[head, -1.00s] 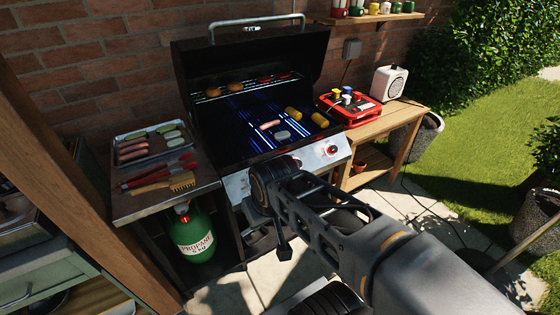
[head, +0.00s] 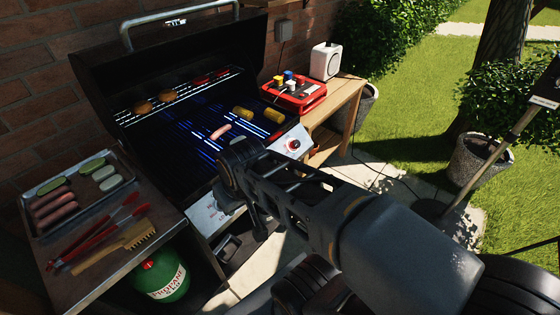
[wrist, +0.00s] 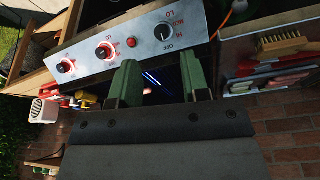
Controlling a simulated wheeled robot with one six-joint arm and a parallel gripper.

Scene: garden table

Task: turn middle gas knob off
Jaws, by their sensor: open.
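The grill's sloping control panel (wrist: 140,42) shows upside down in the wrist view. It carries three knobs and a small red button (wrist: 131,42). The middle gas knob (wrist: 103,50) has a red ring around it. Another red-ringed knob (wrist: 65,66) is at its left, and a knob without visible red (wrist: 162,32) is at its right. My gripper (wrist: 159,62) is open and empty, its green fingers apart near the panel's edge, to the right of the middle knob. In the head view my arm hides the panel's middle; one red-ringed knob (head: 293,145) shows.
The open grill (head: 190,130) holds sausages, corn and patties. A side shelf (head: 95,275) at left bears a tray (head: 72,222), tongs and a brush (head: 110,247). A green propane bottle (head: 162,275) stands below. A wooden table (head: 335,105) with a red case (head: 293,95) is at right.

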